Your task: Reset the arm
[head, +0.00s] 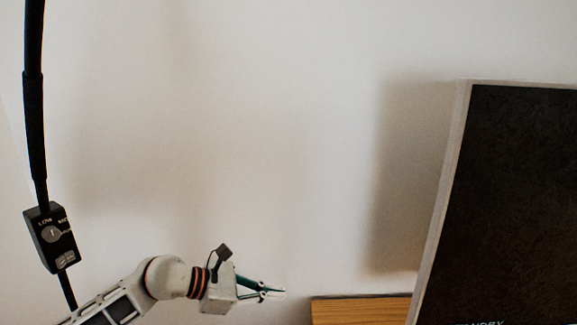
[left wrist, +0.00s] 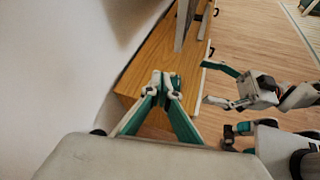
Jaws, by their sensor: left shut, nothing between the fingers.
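My left arm comes in at the bottom left of the head view and reaches right. Its gripper (head: 280,292) is shut and empty in front of the pale wall. In the left wrist view the left fingertips (left wrist: 168,84) meet, with the wooden cabinet behind them in the picture. My right gripper (left wrist: 206,83) shows at the right of the left wrist view. Its two fingers are spread apart with nothing between them, over the wood floor. The right arm is not in the head view.
A black lamp pole (head: 35,130) with a control box (head: 50,237) stands at the left. A dark framed screen (head: 515,200) fills the right. A wooden cabinet top (head: 360,311) lies low beside it. Bare wall (head: 250,130) fills the middle; wood floor (left wrist: 255,45) is open.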

